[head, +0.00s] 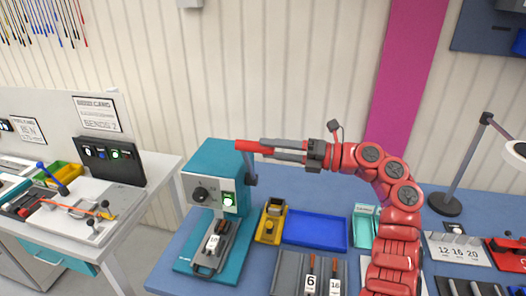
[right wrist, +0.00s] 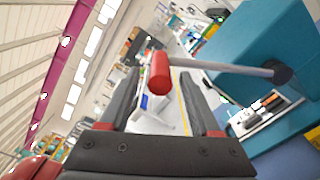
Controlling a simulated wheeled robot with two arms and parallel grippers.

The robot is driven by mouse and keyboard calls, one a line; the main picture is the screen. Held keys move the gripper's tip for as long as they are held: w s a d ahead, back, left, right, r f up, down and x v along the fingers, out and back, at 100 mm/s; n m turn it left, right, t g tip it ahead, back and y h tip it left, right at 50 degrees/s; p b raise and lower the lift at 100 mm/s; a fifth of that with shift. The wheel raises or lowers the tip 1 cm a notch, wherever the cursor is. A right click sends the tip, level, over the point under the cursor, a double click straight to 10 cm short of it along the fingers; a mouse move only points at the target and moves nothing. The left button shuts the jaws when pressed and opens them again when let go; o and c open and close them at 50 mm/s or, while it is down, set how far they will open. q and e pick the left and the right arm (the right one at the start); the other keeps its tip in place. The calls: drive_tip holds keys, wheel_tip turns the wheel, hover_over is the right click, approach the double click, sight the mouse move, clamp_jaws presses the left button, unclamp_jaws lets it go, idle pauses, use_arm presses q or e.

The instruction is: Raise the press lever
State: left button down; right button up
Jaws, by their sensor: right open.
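The teal press (head: 212,160) stands on the blue bench, with a dial and a green-lit button on its front. Its lever is a grey rod from a dark pivot on the press's side, ending in a red handle (head: 252,146). In the right wrist view the red handle (right wrist: 159,73) shows in the gap between my fingers, with the rod (right wrist: 222,66) running right to the pivot. My right gripper (head: 262,150) is open at the handle, at the height of the press's top; I cannot tell whether it touches. My left gripper is not in view.
On the bench right of the press are a yellow bin (head: 270,222), a blue tray (head: 315,230) and a teal bin (head: 362,228). A grey rack (head: 290,272) with numbered tags stands in front. A lamp (head: 445,203) is at the right. Another workstation is at the left.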

drive_tip(key=b+v, duration=0.4)
drive_tip(key=v, duration=1)
drive_tip(key=shift+d+b, duration=0.4)
drive_tip(key=shift+s, duration=0.1)
